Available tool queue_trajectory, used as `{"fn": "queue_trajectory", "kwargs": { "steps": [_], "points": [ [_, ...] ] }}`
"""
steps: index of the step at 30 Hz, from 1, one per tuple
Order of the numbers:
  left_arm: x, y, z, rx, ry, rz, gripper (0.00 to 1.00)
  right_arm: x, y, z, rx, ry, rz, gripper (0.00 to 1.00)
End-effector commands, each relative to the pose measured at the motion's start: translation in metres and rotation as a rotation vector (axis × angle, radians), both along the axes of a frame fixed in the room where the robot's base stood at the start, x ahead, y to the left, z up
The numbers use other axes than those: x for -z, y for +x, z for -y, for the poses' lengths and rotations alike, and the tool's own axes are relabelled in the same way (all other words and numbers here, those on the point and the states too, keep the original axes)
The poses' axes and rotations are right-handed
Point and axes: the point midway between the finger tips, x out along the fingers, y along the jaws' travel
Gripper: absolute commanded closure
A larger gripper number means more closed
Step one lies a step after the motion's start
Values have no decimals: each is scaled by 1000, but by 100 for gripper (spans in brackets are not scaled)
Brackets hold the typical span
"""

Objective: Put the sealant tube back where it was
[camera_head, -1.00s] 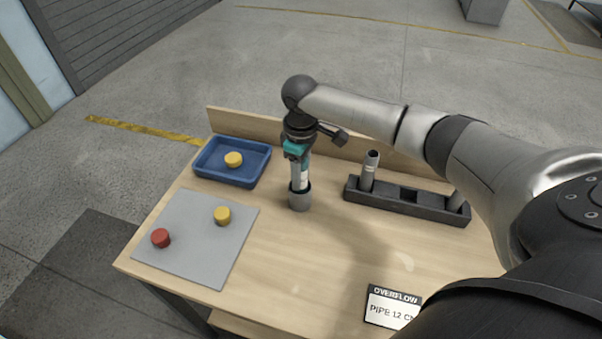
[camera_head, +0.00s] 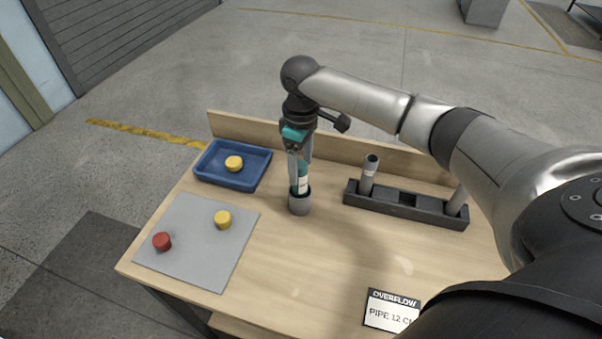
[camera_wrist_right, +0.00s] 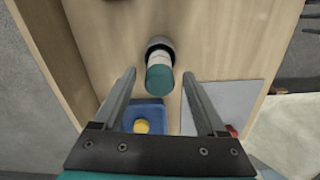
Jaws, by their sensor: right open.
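The sealant tube (camera_head: 302,178), white with a teal end, stands upright in a grey round holder (camera_head: 299,205) on the table. In the right wrist view the tube (camera_wrist_right: 159,72) shows its teal end towards the camera, with the holder (camera_wrist_right: 160,45) around its far end. My right gripper (camera_head: 298,160) is above and around the upper part of the tube in the head view. In the wrist view its two fingers (camera_wrist_right: 158,85) are wide apart, with clear gaps to the tube. My left gripper is not in view.
A blue tray (camera_head: 232,180) with a yellow cap (camera_head: 234,163) is at the back left. A grey mat (camera_head: 190,255) holds a yellow cap (camera_head: 223,219) and a red cap (camera_head: 162,241). A black rack (camera_head: 400,205) with grey pipes and an overflow sign (camera_head: 391,311) lie right.

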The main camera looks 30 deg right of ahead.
Motion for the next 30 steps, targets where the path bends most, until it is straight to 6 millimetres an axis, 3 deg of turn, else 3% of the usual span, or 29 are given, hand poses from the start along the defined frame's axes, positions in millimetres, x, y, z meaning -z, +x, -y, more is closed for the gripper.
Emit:
{"fn": "queue_trajectory", "kwargs": {
  "steps": [1, 6, 12, 30],
  "points": [
    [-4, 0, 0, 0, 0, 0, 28, -15, 1, 0, -1, 0, 4, 26],
    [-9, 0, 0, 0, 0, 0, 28, -48, 0, 0, 0, 0, 4, 26],
    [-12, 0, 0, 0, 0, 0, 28, -69, 0, 0, 0, 1, -1, 26],
    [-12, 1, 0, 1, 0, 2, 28, -73, 0, 0, 0, 1, -1, 26]
  ]
}}
